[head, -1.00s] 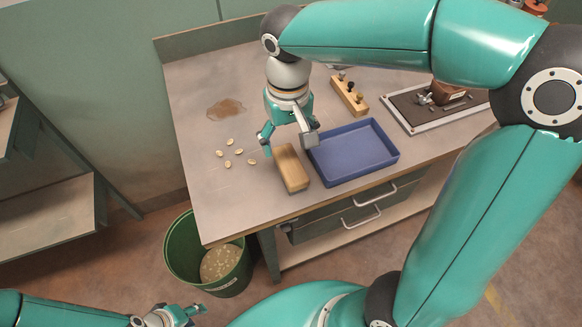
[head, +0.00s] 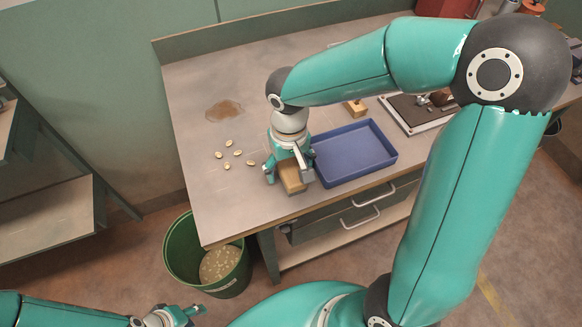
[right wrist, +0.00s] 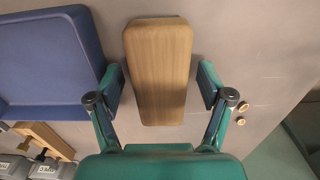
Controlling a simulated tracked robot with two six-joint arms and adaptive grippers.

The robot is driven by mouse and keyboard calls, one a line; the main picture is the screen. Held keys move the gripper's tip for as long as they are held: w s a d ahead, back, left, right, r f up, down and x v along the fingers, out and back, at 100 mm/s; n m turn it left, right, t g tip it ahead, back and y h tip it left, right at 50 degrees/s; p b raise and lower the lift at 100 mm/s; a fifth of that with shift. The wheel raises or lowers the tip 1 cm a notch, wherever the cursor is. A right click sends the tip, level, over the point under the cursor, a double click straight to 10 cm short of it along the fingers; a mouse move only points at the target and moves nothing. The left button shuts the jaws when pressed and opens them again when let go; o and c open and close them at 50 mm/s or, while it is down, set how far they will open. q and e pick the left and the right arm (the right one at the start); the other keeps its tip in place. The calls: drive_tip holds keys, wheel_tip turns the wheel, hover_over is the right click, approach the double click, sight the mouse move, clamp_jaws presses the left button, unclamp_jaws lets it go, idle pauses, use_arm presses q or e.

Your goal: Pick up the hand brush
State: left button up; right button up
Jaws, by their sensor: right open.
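The hand brush shows as a wooden block (head: 291,179) near the table's front edge, just left of the blue tray. In the right wrist view its wooden top (right wrist: 160,70) lies lengthwise between the fingers; any bristles are hidden. My right gripper (head: 290,172) is low over the brush, fingers open on either side of it. In the right wrist view the gripper (right wrist: 160,86) shows a gap between each finger and the wood. My left gripper (head: 190,312) is at the bottom of the head view, away from the table; its jaws are too small to judge.
The blue tray (head: 353,181) stands close beside the brush. Several nuts (head: 228,142) and a brown stain (head: 225,110) are on the table to the left. A green bin (head: 174,262) stands on the floor below the front edge. A framed dark mat (head: 398,116) lies at the back right.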

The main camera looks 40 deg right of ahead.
sight(289, 164)
drive_tip(key=c, duration=1.4)
drive_tip(key=shift+o, duration=0.2)
drive_tip(key=shift+r, duration=0.1)
wheel_tip(289, 164, up, 20)
drive_tip(key=p, duration=0.1)
